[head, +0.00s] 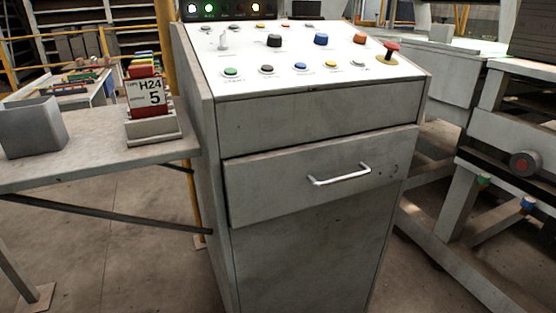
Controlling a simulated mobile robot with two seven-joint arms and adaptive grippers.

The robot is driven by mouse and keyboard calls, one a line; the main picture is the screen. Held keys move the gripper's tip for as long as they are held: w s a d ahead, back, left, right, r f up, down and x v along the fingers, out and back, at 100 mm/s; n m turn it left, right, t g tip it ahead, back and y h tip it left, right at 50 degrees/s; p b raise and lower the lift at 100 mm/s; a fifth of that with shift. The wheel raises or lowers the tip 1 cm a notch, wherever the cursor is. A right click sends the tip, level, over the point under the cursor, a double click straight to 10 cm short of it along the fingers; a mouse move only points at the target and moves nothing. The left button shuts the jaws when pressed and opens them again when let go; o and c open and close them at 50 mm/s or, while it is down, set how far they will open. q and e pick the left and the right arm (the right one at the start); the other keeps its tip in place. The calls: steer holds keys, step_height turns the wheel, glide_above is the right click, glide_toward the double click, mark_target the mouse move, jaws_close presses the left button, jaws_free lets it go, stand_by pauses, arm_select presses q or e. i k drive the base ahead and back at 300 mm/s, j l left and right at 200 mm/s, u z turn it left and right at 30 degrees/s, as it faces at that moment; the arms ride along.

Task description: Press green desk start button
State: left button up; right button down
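The green start button (231,72) sits at the front left of the sloped white control panel (290,62) on top of the grey desk (318,215). A small label lies just below it. To its right in the same row are a dark button (266,69), a blue button (300,66) and a yellow button (330,64). Nothing covers the green button. Neither of my grippers shows in the head view.
A red emergency knob (391,47) stands at the panel's right. A drawer with a metal handle (340,175) sticks out slightly below. A side table (85,150) at left holds a grey bin (33,127) and a card holder (152,125). Machinery (515,130) stands at right.

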mark_target(231, 71)
steer(key=k+j+z, duration=0.1)
steer(key=k+j, duration=0.25)
steer(key=k+j+z, duration=0.15)
steer(key=k+j, duration=0.15)
steer(key=k, duration=0.15)
